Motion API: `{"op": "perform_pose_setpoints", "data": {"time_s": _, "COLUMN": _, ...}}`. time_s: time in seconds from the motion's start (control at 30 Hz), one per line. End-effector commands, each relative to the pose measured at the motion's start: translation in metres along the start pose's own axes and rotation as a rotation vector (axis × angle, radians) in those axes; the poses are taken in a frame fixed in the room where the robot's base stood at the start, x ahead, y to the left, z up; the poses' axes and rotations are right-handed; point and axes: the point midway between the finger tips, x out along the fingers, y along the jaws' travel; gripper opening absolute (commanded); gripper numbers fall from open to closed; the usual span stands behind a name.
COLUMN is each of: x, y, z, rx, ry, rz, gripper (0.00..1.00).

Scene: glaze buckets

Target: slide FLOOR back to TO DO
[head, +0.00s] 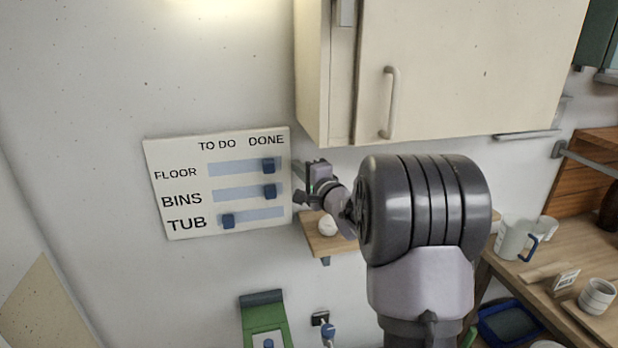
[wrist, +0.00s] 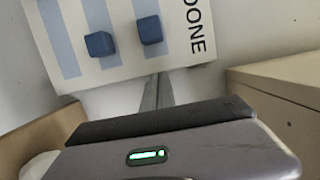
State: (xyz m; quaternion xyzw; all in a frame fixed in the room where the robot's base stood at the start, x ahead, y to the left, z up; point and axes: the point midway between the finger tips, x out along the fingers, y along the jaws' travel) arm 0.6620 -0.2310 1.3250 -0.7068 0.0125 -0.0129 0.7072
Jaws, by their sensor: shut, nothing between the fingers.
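A white board (head: 158,205) hangs on the wall with rows FLOOR, BINS and TUB under TO DO and DONE. The FLOOR slider (head: 268,165), a dark blue block, sits at the DONE end of its pale blue track. In the wrist view the FLOOR slider (wrist: 150,29) is the block nearest the word DONE. The BINS slider (head: 270,191) is also at the DONE end, and it shows in the wrist view (wrist: 100,43). The TUB slider (head: 228,221) is at the TO DO end. My gripper (wrist: 157,90) is shut and empty, just off the board's right edge, apart from the sliders.
A cream wall cabinet (head: 450,70) hangs above and right of the board. A small wooden shelf (head: 322,245) with a white round object (head: 327,226) is below my gripper. A counter with mugs (head: 515,240) stands at right. The wall left of the board is clear.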

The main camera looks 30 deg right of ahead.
Motion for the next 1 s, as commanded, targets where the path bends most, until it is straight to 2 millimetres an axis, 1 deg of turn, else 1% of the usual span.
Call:
{"op": "perform_pose_setpoints", "data": {"time_s": 0.03, "x": 0.001, "y": 0.001, "z": 0.011, "rx": 0.000, "ry": -0.005, "rz": 0.000, "gripper": 0.00}}
{"op": "perform_pose_setpoints", "data": {"time_s": 0.1, "x": 0.003, "y": 0.001, "z": 0.022, "rx": 0.000, "ry": -0.004, "rz": 0.000, "gripper": 0.00}}
{"op": "perform_pose_setpoints", "data": {"time_s": 0.2, "x": 0.006, "y": 0.001, "z": 0.032, "rx": 0.000, "ry": -0.003, "rz": 0.000, "gripper": 0.00}}
{"op": "perform_pose_setpoints", "data": {"time_s": 0.33, "x": 0.007, "y": 0.000, "z": 0.037, "rx": 0.000, "ry": -0.001, "rz": 0.001, "gripper": 0.00}}
{"op": "perform_pose_setpoints", "data": {"time_s": 0.63, "x": 0.007, "y": 0.000, "z": 0.038, "rx": 0.000, "ry": -0.001, "rz": 0.001, "gripper": 0.00}}
{"op": "perform_pose_setpoints", "data": {"time_s": 0.7, "x": 0.008, "y": 0.001, "z": 0.043, "rx": -0.001, "ry": -0.002, "rz": 0.000, "gripper": 0.00}}
{"op": "perform_pose_setpoints", "data": {"time_s": 0.77, "x": 0.011, "y": 0.003, "z": 0.053, "rx": -0.002, "ry": -0.004, "rz": -0.002, "gripper": 0.00}}
{"op": "perform_pose_setpoints", "data": {"time_s": 1.0, "x": 0.027, "y": 0.007, "z": 0.119, "rx": -0.002, "ry": -0.005, "rz": -0.004, "gripper": 0.00}}
